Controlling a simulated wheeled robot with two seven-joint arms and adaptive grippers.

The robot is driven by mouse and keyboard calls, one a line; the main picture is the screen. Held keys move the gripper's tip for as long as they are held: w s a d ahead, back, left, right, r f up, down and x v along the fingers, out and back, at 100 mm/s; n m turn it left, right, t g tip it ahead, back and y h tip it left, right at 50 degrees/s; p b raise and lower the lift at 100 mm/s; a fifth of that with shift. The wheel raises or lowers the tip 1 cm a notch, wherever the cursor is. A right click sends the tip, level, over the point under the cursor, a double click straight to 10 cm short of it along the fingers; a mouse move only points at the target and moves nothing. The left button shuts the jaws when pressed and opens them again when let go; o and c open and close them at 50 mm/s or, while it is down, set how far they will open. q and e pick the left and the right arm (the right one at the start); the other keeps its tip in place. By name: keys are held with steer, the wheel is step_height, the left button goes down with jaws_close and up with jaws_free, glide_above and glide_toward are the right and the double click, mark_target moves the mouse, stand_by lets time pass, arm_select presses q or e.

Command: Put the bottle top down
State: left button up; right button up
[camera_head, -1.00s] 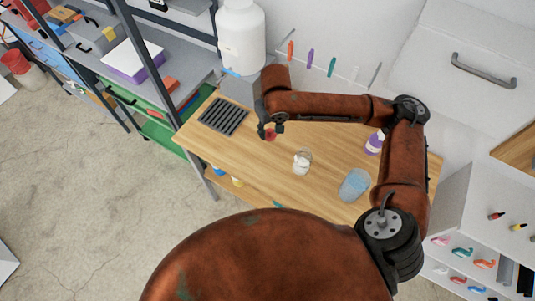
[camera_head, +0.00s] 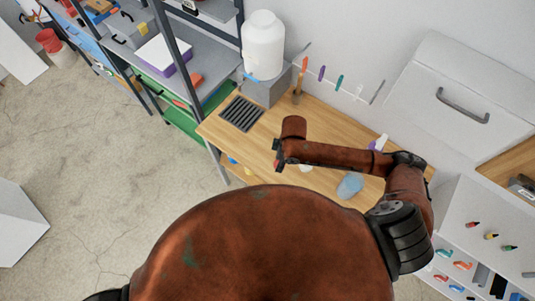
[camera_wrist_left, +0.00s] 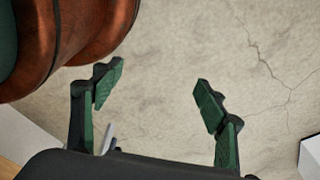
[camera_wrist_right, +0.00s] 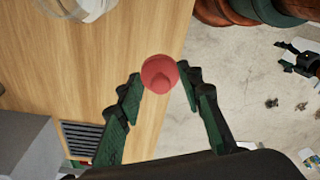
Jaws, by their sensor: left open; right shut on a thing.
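My right gripper (camera_wrist_right: 160,77) is shut on a small red rounded thing (camera_wrist_right: 159,74), which I take to be the bottle. It is seen end-on with a rounded nub facing the camera, so I cannot tell its full shape or tilt. In the head view, my right gripper (camera_head: 279,157) is near the front edge of the wooden table (camera_head: 325,118), with a bit of red showing; my arm hides much around it. My left gripper (camera_wrist_left: 158,88) is open and empty above the concrete floor, away from the table.
A blue cup (camera_head: 349,186) and a white-and-purple bottle (camera_head: 378,143) stand to the right on the table. A clear glass (camera_head: 306,168) is partly behind my arm. A dark grille (camera_head: 241,114) lies at the left, below a white tank (camera_head: 263,45).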

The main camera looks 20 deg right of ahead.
steer(key=w+a+f, duration=0.1)
steer(key=w+f, duration=0.1)
steer(key=w, duration=0.2)
steer(key=p, duration=0.1)
glide_above(267, 158)
step_height(267, 158, down, 6)
steer(key=shift+s+d+r, duration=0.15)
steer(key=shift+f, duration=1.65)
steer(key=shift+f, duration=0.2)
steer(key=o, duration=1.1)
steer(key=shift+c, duration=0.2)
steer(key=shift+r, duration=0.1)
step_height(267, 158, up, 12)
steer(key=d, duration=0.1)
steer(key=shift+s+d, duration=0.15)
steer(key=shift+s, duration=0.15)
